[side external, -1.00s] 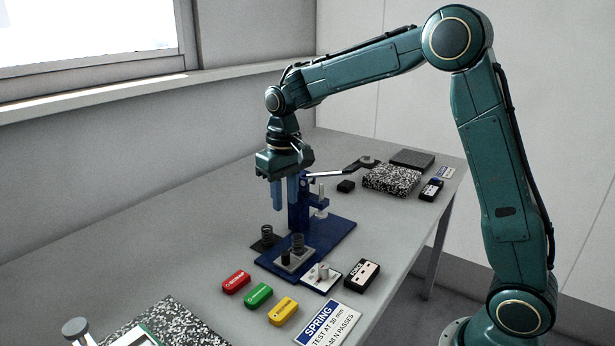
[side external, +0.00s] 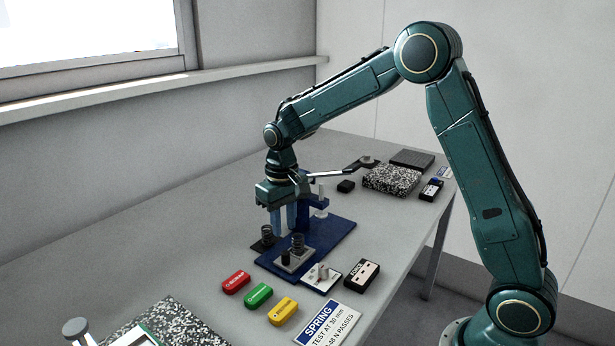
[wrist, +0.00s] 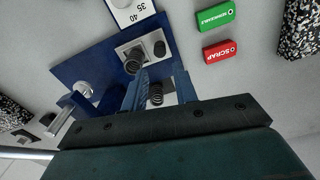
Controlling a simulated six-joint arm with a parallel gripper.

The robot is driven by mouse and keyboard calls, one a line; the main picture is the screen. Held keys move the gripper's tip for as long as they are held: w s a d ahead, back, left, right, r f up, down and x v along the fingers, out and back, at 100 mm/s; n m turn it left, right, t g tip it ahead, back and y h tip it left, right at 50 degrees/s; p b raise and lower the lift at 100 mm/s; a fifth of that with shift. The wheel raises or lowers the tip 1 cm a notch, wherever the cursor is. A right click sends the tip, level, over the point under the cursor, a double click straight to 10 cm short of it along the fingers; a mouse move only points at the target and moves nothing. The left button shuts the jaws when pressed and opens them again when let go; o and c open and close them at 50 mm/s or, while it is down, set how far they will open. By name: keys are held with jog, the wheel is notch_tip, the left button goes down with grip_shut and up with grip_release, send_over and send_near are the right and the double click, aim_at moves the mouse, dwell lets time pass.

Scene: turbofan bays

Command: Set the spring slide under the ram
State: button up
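The grey spring slide (side external: 295,260), with a coil spring (side external: 298,243) and a black knob (side external: 286,256), sits on the front of the blue base plate (side external: 325,245). It also shows in the wrist view (wrist: 126,49). My gripper (side external: 284,229) points down above the plate, behind the slide. Its fingers are apart and appear empty. A second coil spring (side external: 267,234) stands on a dark pad left of the plate; in the wrist view a spring (wrist: 156,94) shows between the fingers.
Red (side external: 236,282), green (side external: 258,295) and yellow (side external: 283,311) tags lie in front. A white scale card (side external: 320,278), a force display (side external: 362,274) and a spring sign (side external: 326,326) lie nearby. A lever (side external: 345,168) extends right behind my gripper.

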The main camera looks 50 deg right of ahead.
aim_at(286, 252)
notch_tip(286, 252, down, 8)
jog(key=shift+r, duration=0.15)
dwell(0.3)
jog(key=shift+d, duration=0.1)
grip_shut()
